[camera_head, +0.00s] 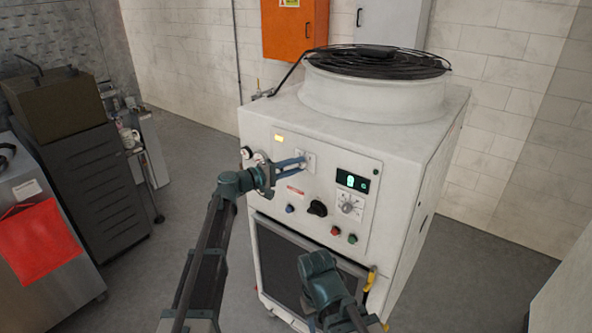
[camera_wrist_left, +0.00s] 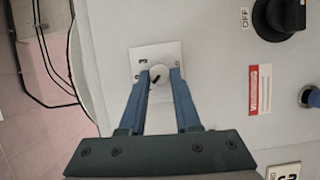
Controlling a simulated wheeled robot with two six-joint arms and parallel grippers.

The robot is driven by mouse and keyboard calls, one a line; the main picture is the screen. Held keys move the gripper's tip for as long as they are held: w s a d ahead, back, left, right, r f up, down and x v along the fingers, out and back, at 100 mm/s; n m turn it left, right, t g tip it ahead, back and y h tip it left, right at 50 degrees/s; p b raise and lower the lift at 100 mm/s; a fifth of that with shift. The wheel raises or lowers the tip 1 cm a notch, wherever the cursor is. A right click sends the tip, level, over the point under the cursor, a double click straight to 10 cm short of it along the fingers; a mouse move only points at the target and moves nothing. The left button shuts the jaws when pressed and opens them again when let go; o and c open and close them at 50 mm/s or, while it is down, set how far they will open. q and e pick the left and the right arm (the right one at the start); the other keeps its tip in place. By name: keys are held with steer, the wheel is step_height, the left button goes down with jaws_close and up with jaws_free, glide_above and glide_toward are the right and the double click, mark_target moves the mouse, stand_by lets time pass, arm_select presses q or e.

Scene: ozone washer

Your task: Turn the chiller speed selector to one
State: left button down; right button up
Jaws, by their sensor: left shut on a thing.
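The chiller is a white cabinet with a control panel (camera_head: 320,195) on its front. A small selector knob (camera_wrist_left: 157,75), pale with a dark pointer line, sits on a white square plate (camera_wrist_left: 150,54) at the panel's upper middle. The plate also shows in the head view (camera_head: 310,159). My left gripper (camera_wrist_left: 159,77) has its blue fingers on both sides of this knob and is shut on it. The pointer line is slanted in the wrist view; the plate's markings are too small to read surely. My right arm shows low in the head view, its fingertips hidden.
Beside the knob are a large black rotary switch (camera_head: 317,208), a display (camera_head: 352,181), a dial (camera_head: 349,205) and red and green buttons (camera_head: 335,231). A black cable (camera_head: 293,70) runs along the cabinet's top left.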

arm_select(q)
steer(key=shift+f+n, duration=0.1)
steer(key=shift+n, duration=0.2)
stand_by(0.4)
steer(key=c, duration=0.6)
jaws_free()
steer(key=v, duration=1.3)
steer(key=shift+a+f, duration=0.15)
steer(key=shift+a, duration=0.25)
steer(key=shift+s, duration=0.15)
